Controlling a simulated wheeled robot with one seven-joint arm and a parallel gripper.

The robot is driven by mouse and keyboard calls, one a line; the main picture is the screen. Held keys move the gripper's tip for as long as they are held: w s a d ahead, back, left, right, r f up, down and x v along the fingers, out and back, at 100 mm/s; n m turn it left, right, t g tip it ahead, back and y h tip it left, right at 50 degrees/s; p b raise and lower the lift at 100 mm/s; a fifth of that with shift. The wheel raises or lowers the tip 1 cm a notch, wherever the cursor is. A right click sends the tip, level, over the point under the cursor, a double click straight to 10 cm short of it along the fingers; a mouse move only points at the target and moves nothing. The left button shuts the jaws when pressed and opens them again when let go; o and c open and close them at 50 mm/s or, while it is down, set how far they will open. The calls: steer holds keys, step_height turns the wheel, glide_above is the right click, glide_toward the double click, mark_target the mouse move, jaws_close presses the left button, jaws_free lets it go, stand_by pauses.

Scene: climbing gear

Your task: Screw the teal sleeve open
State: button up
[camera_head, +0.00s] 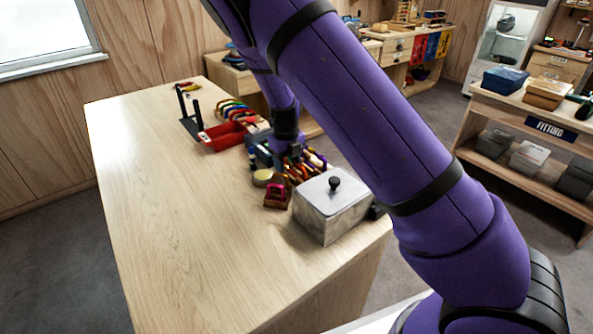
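My purple arm crosses the view and reaches down to the wooden table, ending in my dark gripper (291,155). The gripper is among a tight cluster of small colourful gear (300,168) at the table's right side. Its fingertips are too small and too covered to tell whether they are open or shut, or whether they touch anything. I cannot make out the teal sleeve; it may be hidden in the cluster or behind my gripper and arm.
On the wooden table (170,190), a grey box with a black-knobbed lid (332,205) stands in front of the cluster. A red tray (222,137) and black upright posts (190,112) are farther back. The table's left and front are clear. A shelf marked FITTING (548,128) stands right.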

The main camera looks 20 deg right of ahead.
steer(key=shift+r, duration=1.15)
steer(key=shift+w+d, duration=0.2)
steer(key=shift+d, duration=0.35)
steer(key=shift+w+d, duration=0.15)
steer(key=shift+d, duration=0.4)
steer(key=shift+f, duration=0.1)
steer(key=shift+s+a+f, duration=0.1)
steer(key=shift+a+f, duration=0.1)
steer(key=shift+f, duration=0.45)
steer(key=shift+s+a+f, duration=0.1)
steer(key=shift+a+f, duration=0.1)
steer(key=shift+f, duration=0.45)
